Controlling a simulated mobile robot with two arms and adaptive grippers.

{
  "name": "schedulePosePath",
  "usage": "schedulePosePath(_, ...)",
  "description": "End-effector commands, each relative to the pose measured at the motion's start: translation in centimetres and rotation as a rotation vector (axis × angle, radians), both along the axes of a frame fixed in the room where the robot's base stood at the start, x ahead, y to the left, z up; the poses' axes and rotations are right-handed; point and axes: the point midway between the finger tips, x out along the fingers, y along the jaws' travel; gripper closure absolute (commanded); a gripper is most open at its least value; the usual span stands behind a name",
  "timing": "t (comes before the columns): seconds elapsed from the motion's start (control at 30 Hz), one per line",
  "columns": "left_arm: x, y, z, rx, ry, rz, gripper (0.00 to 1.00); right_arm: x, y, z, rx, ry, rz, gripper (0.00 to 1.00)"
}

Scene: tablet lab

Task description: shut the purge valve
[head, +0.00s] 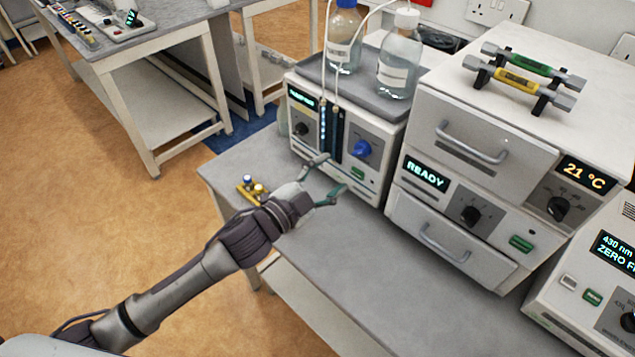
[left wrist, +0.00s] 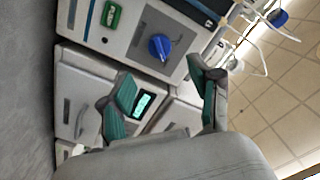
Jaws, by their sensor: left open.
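The purge valve appears to be the blue knob (head: 362,148) on the front of the pump unit (head: 366,172) with bottles on top. The blue knob also shows in the left wrist view (left wrist: 160,47), with its grip bar visible; I cannot tell from it whether the valve is open or shut. My left gripper (head: 328,178) is open and empty, in front of the unit and below and left of the knob. In the left wrist view its green-padded fingers (left wrist: 160,76) are spread apart, with the knob beyond them, not touched. My right gripper is out of view.
Two bottles with thin tubes, one blue-capped (head: 344,38) and one white-capped (head: 399,62), stand on the unit's tray. An oven-like unit (head: 480,128) reading READY and 21 °C stands close at right. A small yellow holder (head: 252,188) sits at the bench's left edge.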

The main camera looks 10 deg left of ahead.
Motion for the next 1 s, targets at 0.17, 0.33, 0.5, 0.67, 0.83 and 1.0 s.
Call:
schedulePosePath(0.17,-2.3,1.7,-0.1,0.001,0.001,0.0,0.37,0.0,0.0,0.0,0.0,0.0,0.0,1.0)
schedulePosePath(0.33,-3.1,2.2,0.0,0.0,-0.001,-0.001,0.37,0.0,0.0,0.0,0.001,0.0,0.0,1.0)
schedulePosePath(0.5,-3.1,2.2,0.1,0.0,-0.001,-0.001,0.37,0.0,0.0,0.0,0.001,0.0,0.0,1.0)
schedulePosePath(0.67,-3.1,2.2,0.1,0.0,-0.001,-0.001,0.37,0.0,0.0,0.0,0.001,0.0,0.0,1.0)
schedulePosePath(0.83,-3.1,2.2,0.0,-0.001,0.001,0.001,0.37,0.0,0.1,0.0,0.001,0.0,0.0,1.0)
schedulePosePath(1.0,-3.6,3.3,-1.2,-0.045,0.118,0.108,0.37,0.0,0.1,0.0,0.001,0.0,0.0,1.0)
